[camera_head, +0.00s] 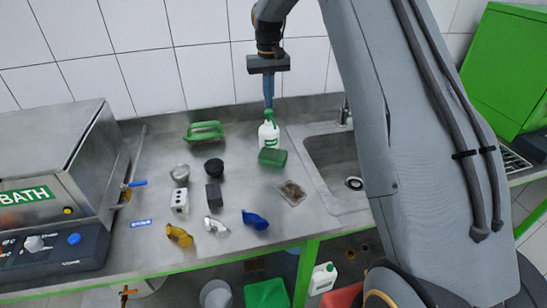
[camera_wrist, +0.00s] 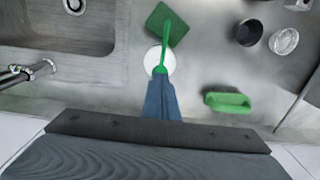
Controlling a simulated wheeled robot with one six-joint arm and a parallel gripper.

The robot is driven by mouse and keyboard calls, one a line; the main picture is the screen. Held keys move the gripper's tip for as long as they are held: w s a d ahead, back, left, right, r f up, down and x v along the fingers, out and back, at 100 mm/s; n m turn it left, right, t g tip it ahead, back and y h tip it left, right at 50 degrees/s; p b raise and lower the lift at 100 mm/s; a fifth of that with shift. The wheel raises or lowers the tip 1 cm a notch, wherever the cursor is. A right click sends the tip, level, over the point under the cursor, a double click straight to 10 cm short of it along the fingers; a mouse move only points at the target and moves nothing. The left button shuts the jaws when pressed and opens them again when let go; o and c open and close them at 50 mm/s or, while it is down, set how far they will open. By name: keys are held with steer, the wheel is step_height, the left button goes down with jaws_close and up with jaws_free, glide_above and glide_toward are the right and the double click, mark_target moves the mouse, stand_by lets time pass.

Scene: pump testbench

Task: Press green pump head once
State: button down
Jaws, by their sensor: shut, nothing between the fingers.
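A white bottle (camera_head: 268,136) with a green pump head (camera_head: 268,114) stands upright on the steel counter, near the wall and left of the sink. My gripper (camera_head: 268,103) points straight down over the bottle, its blue fingers shut with nothing between them. The fingertips are at the pump head, touching it or very close; I cannot tell which. In the wrist view the green pump head (camera_wrist: 161,69) shows just beyond the fingertips (camera_wrist: 160,78), with the white bottle (camera_wrist: 152,57) below. The fingers hide part of the pump head and bottle.
A green sponge-like block (camera_head: 272,157) lies right in front of the bottle. The sink (camera_head: 335,165) is on the right. Cups, a white block (camera_head: 180,200) and blue and yellow pieces stand on the counter. A metal bath (camera_head: 55,165) stands left.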

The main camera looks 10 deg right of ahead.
steer(key=shift+f, duration=0.25)
steer(key=shift+f+b, duration=0.45)
steer(key=shift+f, duration=0.7)
steer(key=shift+r+p, duration=0.55)
steer(key=shift+r, duration=0.8)
step_height(320, 180, up, 6)
steer(key=p, duration=0.2)
steer(key=shift+p, duration=0.35)
